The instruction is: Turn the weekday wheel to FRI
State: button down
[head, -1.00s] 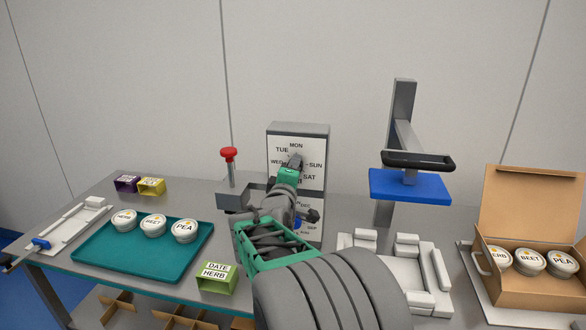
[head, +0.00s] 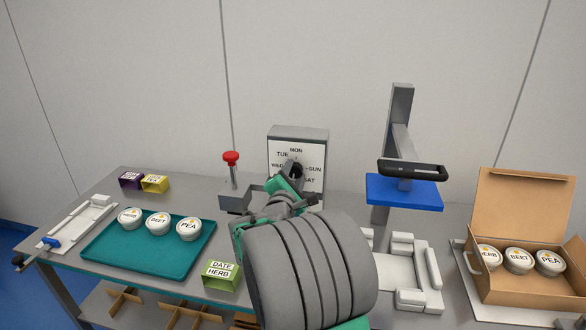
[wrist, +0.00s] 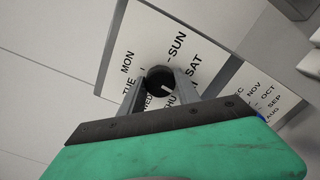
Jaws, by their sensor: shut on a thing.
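The weekday wheel is a dark round knob (wrist: 160,80) on a white dial plate (wrist: 190,25) with day names around it. My gripper (wrist: 160,90) is shut on the knob, one grey finger on each side. In the head view, my gripper (head: 293,172) reaches the dial on the upright grey box (head: 298,132). MON, TUE, WED, THU, SAT and SUN can be read in the wrist view; FRI is hidden, apparently behind a finger. A short white mark on the knob appears to point near THU, but its exact direction is hard to tell.
A second dial with month names (wrist: 262,98) lies beside the weekday dial. A red-topped plunger (head: 231,158) stands left of the box. A blue plate on a post (head: 402,190) stands to the right. A teal tray (head: 120,262) holds tubs at left.

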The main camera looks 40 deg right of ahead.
jog(key=shift+d+n+p, duration=0.1)
jog(key=shift+n+p, duration=0.25)
jog(key=shift+n, duration=0.25)
jog(key=c, duration=1.1)
grip_release()
jog(key=shift+s+d, duration=0.1)
jog(key=shift+o, duration=1.1)
jog(key=b+v, duration=0.2)
jog(key=v, duration=0.6)
